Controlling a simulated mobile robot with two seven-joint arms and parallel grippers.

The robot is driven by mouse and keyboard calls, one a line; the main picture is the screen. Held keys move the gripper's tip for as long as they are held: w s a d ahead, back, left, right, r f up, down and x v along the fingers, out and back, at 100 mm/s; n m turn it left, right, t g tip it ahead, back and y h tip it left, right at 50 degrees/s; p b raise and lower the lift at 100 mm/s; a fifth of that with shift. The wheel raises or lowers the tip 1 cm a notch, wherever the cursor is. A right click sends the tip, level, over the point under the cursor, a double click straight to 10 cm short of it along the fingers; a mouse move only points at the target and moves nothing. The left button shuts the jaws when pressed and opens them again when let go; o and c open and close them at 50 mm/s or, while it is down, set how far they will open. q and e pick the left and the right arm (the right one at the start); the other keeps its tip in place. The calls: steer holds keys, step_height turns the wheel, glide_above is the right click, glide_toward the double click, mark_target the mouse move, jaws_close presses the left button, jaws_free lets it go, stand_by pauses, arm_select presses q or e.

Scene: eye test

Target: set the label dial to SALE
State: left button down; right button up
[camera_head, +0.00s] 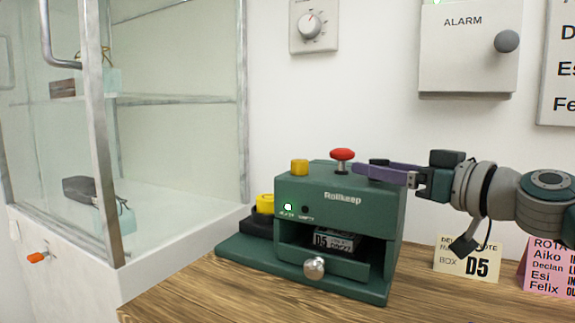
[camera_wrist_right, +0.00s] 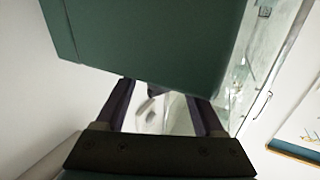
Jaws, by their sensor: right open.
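A dial with a pale round knob (camera_head: 310,26) sits on a grey plate on the wall, at the top of the head view. Its markings are too small to read, and no SALE label is legible. A green machine marked Rollkeep (camera_head: 340,199) stands on the wooden counter, with a yellow button (camera_head: 299,167) and a red mushroom knob (camera_head: 342,154) on top. My right gripper (camera_head: 362,168) points left at the machine's upper right, close to the red knob. In the right wrist view it (camera_wrist_right: 158,90) is open, with the green body filling the top. My left gripper is not in view.
A glass cabinet (camera_head: 246,100) stands at the left. An alarm box (camera_head: 462,60) with a dark knob hangs at the upper right. A cream D5 card (camera_head: 466,258) and a pink rota card (camera_head: 548,268) stand on the counter (camera_head: 185,295). A tray knob (camera_head: 314,267) projects in front.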

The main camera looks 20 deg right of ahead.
steer(key=shift+w+a, duration=0.1)
steer(key=shift+w, duration=0.15)
jaws_close()
stand_by(0.5)
